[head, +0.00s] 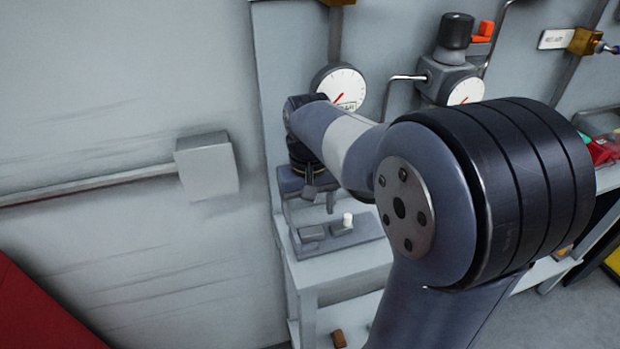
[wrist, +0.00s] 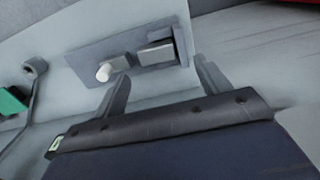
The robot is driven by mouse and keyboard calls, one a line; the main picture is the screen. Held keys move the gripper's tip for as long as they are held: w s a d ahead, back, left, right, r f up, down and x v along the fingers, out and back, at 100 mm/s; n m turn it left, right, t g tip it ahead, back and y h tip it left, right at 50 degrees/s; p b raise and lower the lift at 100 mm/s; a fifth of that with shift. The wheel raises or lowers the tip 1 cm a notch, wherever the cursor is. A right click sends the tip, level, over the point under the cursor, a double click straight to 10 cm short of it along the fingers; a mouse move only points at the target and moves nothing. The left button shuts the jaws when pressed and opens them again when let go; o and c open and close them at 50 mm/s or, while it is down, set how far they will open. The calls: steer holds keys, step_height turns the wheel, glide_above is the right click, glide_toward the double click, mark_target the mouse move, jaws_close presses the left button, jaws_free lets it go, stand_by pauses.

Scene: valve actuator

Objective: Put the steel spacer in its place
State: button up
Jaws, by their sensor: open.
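My gripper shows in the wrist view (wrist: 163,73) with its two fingers wide apart and nothing between them. The head view also shows this plate (head: 340,246), below the gripper. I cannot tell for certain which piece is the steel spacer; the grey blocks are the likeliest.
A grey box with a pipe (head: 207,167) is on the wall at left. Dial gauges (head: 343,84) and pipework stand behind my arm. A brown cylinder (head: 338,339) lies lower down. A green object (wrist: 12,101) is at the wrist view's left edge.

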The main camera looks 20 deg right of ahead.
mark_target(310, 230)
step_height(310, 230, up, 9)
steer(key=shift+d, duration=0.15)
